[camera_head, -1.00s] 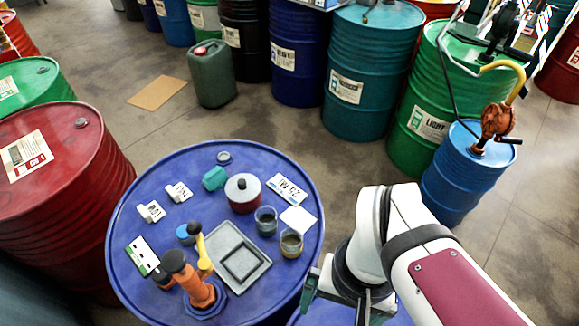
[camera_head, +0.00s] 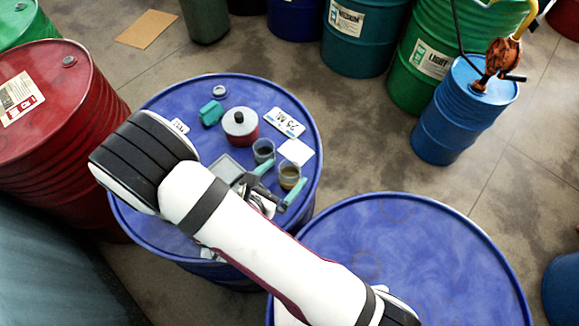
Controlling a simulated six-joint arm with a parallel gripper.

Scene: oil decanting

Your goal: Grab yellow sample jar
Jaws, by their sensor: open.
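The yellow sample jar (camera_head: 288,178) is a small clear cup with amber-yellow contents, standing upright near the right side of the blue drum-top table (camera_head: 309,130). A second, darker sample jar (camera_head: 264,151) stands just behind the left finger.
A red pot with a pale lid (camera_head: 240,126), a teal object (camera_head: 210,113), a label card (camera_head: 285,122) and a white square (camera_head: 296,151) lie close by. A grey tray (camera_head: 224,167) is partly hidden by my arm. Another blue drum (camera_head: 420,250) at right has a bare top.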

